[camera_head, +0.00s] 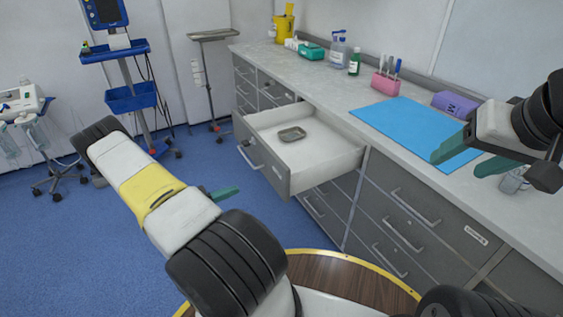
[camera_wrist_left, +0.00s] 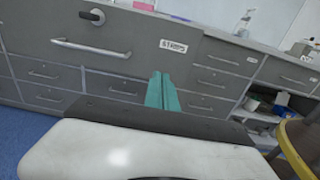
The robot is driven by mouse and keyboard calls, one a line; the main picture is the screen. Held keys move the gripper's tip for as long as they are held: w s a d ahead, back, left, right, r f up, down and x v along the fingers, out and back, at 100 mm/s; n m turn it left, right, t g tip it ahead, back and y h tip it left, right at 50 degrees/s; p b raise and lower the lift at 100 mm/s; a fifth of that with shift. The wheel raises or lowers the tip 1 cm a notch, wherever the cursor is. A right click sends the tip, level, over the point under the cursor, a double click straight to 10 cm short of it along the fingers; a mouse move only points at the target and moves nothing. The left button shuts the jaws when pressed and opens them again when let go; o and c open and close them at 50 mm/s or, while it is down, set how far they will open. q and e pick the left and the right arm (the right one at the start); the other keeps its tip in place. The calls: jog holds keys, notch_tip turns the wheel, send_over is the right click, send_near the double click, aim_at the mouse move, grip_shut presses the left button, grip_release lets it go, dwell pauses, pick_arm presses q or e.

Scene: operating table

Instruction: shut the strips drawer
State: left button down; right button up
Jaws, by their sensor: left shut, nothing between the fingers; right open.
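A grey drawer (camera_head: 300,160) stands pulled out of the cabinet in the head view, with a bar handle (camera_head: 249,155) on its front. In the left wrist view a large grey drawer front (camera_wrist_left: 125,62) carries a handle (camera_wrist_left: 91,48) and a small label (camera_wrist_left: 173,46) that seems to read strips. My left gripper (camera_head: 226,193) is shut and empty, in front of and below the open drawer, apart from it. Its closed teal fingers (camera_wrist_left: 163,92) point at the cabinet in the wrist view. My right gripper (camera_head: 468,158) is open above the counter at the right.
The counter (camera_head: 335,95) holds a blue mat (camera_head: 415,130), pink pen holder (camera_head: 385,84), purple box (camera_head: 455,104) and bottles. A blue trolley (camera_head: 130,98) stands behind left. Blue floor (camera_head: 85,240) is free at left.

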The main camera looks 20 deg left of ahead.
aim_at(274, 175)
pick_arm(q)
jog(key=x, duration=1.3)
jog(key=shift+w+d, duration=0.25)
jog(key=shift+d, duration=0.05)
